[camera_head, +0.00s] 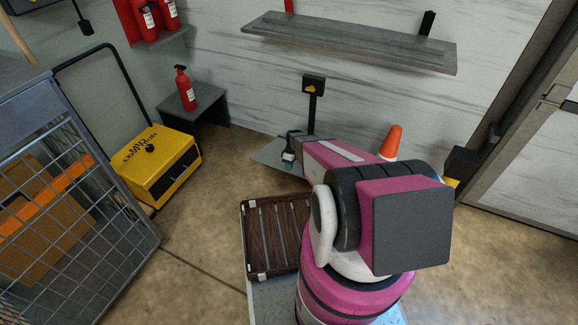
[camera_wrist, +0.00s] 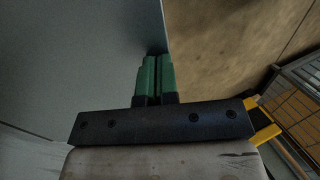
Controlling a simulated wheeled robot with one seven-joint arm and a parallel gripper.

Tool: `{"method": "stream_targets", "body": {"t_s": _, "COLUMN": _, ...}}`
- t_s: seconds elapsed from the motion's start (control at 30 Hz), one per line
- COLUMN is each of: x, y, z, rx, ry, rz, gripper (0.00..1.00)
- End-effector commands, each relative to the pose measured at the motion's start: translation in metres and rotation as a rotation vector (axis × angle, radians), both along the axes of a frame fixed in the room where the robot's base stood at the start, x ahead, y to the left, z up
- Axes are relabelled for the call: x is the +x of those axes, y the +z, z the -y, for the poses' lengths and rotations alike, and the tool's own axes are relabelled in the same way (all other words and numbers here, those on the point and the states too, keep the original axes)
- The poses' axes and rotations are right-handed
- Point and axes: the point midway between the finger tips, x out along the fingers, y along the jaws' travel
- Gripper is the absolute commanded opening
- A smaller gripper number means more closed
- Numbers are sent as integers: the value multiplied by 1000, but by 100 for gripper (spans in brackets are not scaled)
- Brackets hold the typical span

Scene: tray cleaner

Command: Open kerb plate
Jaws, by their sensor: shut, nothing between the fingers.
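The kerb plate is likely the flat grey plate (camera_head: 266,153) low by the back wall at the foot of a dark post. A large smooth grey surface (camera_wrist: 80,60), which looks like the same plate, fills the left of the wrist view. My gripper (camera_head: 288,157) is at the plate's right part in the head view. In the wrist view the green fingers (camera_wrist: 156,60) are together, with nothing between them, and their tips are by the right edge of the grey surface. I cannot tell whether they touch it. My arm hides the plate's right side.
A dark post with a box on top (camera_head: 313,86) rises behind the gripper. An orange cone (camera_head: 391,141) stands behind my arm. A brown slatted tray (camera_head: 245,235) is in front. A yellow machine (camera_head: 160,170) and a mesh cage (camera_head: 75,215) stand left. Floor between is clear.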

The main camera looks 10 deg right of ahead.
Motion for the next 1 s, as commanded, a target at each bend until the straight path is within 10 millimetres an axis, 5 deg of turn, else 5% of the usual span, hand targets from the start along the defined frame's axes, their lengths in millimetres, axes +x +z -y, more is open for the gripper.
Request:
{"method": "stream_targets", "body": {"t_s": 0.4, "x": -19, "y": -77, "z": -15, "rx": -56, "ry": 0, "rz": 76, "gripper": 0}}
{"method": "stream_targets", "body": {"t_s": 1.0, "x": -21, "y": -81, "z": -19, "rx": -53, "ry": 0, "rz": 71, "gripper": 0}}
